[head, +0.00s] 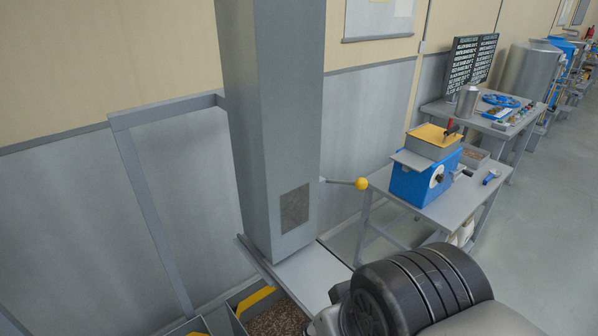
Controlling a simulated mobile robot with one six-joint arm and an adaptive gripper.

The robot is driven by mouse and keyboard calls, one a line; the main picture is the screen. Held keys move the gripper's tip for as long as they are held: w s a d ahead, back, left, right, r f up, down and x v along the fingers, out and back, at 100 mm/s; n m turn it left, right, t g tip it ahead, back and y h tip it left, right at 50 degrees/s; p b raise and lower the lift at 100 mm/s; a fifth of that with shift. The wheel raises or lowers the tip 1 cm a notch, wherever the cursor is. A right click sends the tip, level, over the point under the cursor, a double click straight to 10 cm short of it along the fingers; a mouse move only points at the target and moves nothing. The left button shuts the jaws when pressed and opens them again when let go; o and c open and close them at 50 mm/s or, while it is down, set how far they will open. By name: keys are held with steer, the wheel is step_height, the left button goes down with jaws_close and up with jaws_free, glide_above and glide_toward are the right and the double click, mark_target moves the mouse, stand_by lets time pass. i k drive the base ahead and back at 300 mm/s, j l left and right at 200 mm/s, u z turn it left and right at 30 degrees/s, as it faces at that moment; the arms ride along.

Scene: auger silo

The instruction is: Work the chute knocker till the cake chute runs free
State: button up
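The cake chute (273,110) is a tall grey square column in the middle of the head view. A small window (295,208) low on its front shows brown, grainy material behind it. The chute knocker is a thin lever with a yellow ball knob (361,183), sticking out to the right from the chute's side. It lies nearly level. A grey plate (305,276) lies at the chute's foot. My arm's dark, ribbed part fills the bottom right. My gripper's fingers are not in view, and nothing is seen touching the knob.
A bin of brown bits (277,322) with a yellow-marked edge sits below the plate. A grey frame (150,205) stands left of the chute. To the right, a table (432,207) carries a blue machine (418,183). A farther table (480,122) stands behind. Open floor lies at right.

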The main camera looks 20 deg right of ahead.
mark_target(361, 184)
steer(key=i+l+u, duration=0.15)
steer(key=l, duration=0.3)
steer(key=i+l+u, duration=0.1)
steer(key=l, duration=0.4)
steer(key=i+l+u, duration=0.15)
steer(key=l, duration=0.35)
steer(key=i+l+u, duration=0.15)
steer(key=l, duration=0.4)
steer(key=i+l+u, duration=0.15)
steer(key=l, duration=0.4)
steer(key=i+l+u, duration=0.1)
steer(key=l, duration=0.45)
